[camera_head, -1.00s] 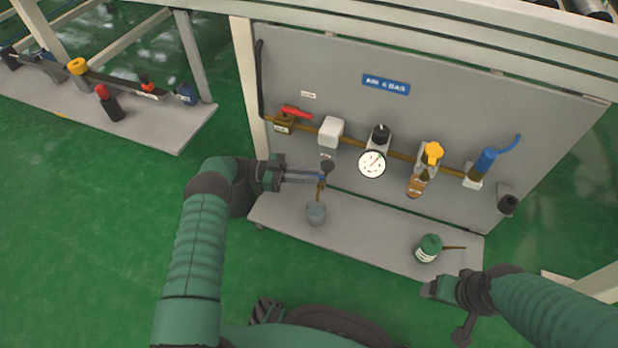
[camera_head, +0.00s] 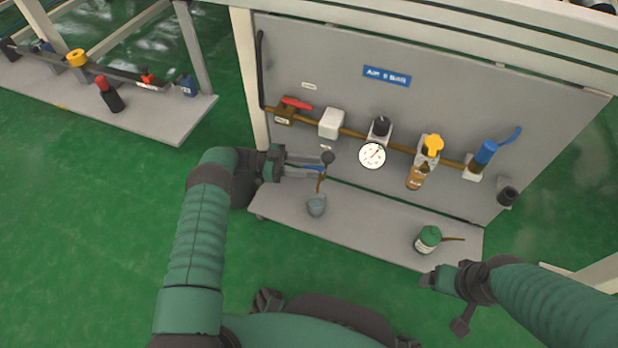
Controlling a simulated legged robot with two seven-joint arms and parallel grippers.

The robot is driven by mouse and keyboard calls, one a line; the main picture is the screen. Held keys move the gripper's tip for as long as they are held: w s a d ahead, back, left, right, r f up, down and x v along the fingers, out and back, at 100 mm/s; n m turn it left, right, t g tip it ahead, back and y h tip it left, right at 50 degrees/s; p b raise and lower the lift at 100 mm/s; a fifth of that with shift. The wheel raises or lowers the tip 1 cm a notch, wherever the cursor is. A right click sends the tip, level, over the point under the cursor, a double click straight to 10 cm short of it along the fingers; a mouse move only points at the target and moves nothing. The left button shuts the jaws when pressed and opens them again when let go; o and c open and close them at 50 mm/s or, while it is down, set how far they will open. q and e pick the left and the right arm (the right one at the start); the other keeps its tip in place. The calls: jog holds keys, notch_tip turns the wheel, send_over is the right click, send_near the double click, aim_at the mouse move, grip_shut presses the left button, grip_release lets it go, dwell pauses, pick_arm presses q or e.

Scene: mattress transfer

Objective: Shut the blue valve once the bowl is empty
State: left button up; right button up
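The blue valve's small handle (camera_head: 315,169) is below the pipe on the upright panel and lies roughly sideways. My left gripper (camera_head: 322,167) is open, with one finger above and one below the handle. I cannot tell whether either finger touches it. A thin brown drain tube (camera_head: 319,185) runs down from the valve toward the bowl. The grey-blue translucent bowl (camera_head: 316,205) hangs or stands under the tube, over the shelf; its contents are too small to tell. My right gripper (camera_head: 428,281) is in front of the shelf's right end, away from the valve; its fingers are not clear.
The panel (camera_head: 300,60) carries a red-handled valve (camera_head: 297,103), a gauge (camera_head: 372,155), a yellow-topped unit (camera_head: 432,145) and a larger blue-handled part (camera_head: 485,153). A green oil can (camera_head: 428,239) stands on the shelf (camera_head: 370,232). A bench (camera_head: 150,125) is at the left.

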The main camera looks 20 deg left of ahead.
pick_arm(q)
notch_tip(320, 180, up, 5)
jog(key=p, duration=0.4)
jog(key=shift+f, duration=0.2)
jog(key=s+d+p, duration=0.2)
jog(key=s+p, duration=0.3)
jog(key=s, duration=0.2)
jog(key=s+d+p, duration=0.3)
jog(key=s+p, duration=0.2)
jog(key=s, duration=0.3)
pick_arm(e)
jog(key=w+v, duration=0.3)
jog(key=v, duration=1.2)
jog(key=shift+w+r, duration=0.2)
jog(key=shift+r, duration=0.15)
pick_arm(q)
jog(key=shift+s+f, duration=0.1)
